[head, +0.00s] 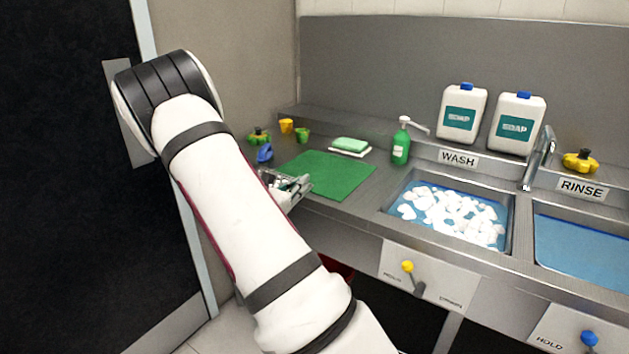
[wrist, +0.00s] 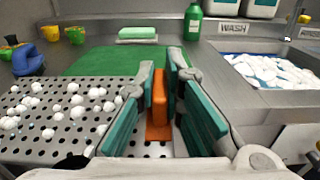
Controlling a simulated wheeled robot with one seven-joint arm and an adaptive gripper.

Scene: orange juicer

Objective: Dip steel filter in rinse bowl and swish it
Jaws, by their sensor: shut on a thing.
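The steel filter (wrist: 60,122) is a flat perforated metal sheet with white lumps on its left part, in the wrist view. An orange upright tab (wrist: 158,105) rises from it between my teal finger pads. My gripper (wrist: 160,88) is shut on this tab, at the counter's left part, in front of the green mat. In the head view my gripper (head: 288,186) is small and partly behind my arm, so the filter is hard to make out there. The rinse basin (head: 585,245), with blue water, is at the far right, well away from my gripper.
The wash basin (head: 450,214), full of white foam, lies between my gripper and the rinse basin. A green mat (head: 328,174), green bottle (head: 401,145), sponge (head: 350,145), blue item (head: 265,153) and small cups (head: 287,126) stand nearby. A faucet (head: 538,160) rises between the basins.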

